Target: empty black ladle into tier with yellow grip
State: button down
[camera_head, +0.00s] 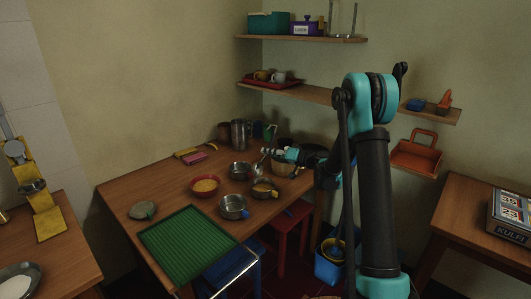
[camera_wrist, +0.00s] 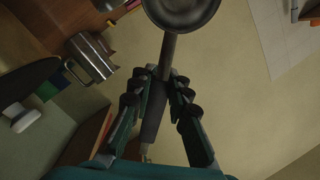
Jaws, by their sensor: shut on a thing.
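My gripper (camera_wrist: 158,97) is shut on the handle of the black ladle (camera_wrist: 182,14). In the wrist view the ladle's round dark bowl lies beyond the fingertips, partly cut off by the top edge. I cannot tell what the bowl holds. In the head view my gripper (camera_head: 284,155) is above the back right of the table, and the ladle there is too small to make out clearly. Small metal tiers stand left of and in front of it. One tier (camera_head: 265,194) seems to have a yellowish grip, though this is hard to tell.
A tier with a blue grip (camera_head: 233,207), another metal tier (camera_head: 240,170) and a red bowl of yellow food (camera_head: 205,187) stand close by. A steel jug (camera_head: 240,134) stands behind. A green rack (camera_head: 188,238) covers the table's front. Shelves (camera_head: 300,93) hang on the wall.

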jog(key=shift+s+d+f+t+y, duration=0.3)
jog(key=shift+d+t+y, duration=0.2)
jog(key=shift+d+y, duration=0.35)
jog(key=shift+s+d+f+t+y, duration=0.2)
jog(key=shift+s+d+t+y, duration=0.35)
jog(key=shift+y, duration=0.4)
jog(key=shift+s+d+f+t+y, duration=0.25)
jog(key=shift+d+t+y, duration=0.2)
jog(key=shift+d+y, duration=0.45)
jog(key=shift+a, duration=0.1)
